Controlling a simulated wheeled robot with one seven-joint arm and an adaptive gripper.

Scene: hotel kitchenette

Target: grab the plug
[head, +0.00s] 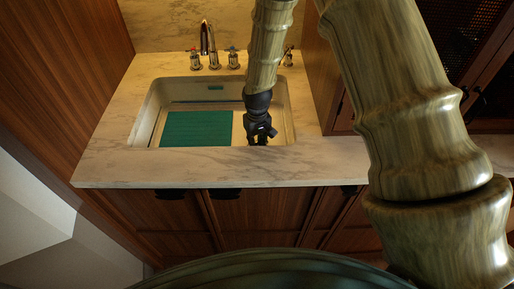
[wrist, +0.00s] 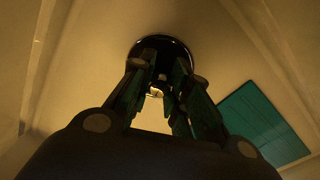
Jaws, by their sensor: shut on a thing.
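My gripper (head: 262,136) reaches down into the sink, right of its middle, in the head view. In the wrist view my gripper (wrist: 161,77) points at the sink floor, with its fingers close together at a dark round plug (wrist: 164,42) with a shiny rim. The gripper is shut on the plug. The fingers cover much of the plug, and I cannot tell whether it is clear of the drain. In the head view the plug is hidden by the gripper and the sink's front edge.
The pale sink (head: 152,107) is set in a marble counter (head: 105,150). A green mat (head: 197,129) lies in the sink left of my gripper; it shows in the wrist view (wrist: 265,122). A tap (head: 207,40) with handles stands behind. Wooden cabinets (head: 262,215) are below.

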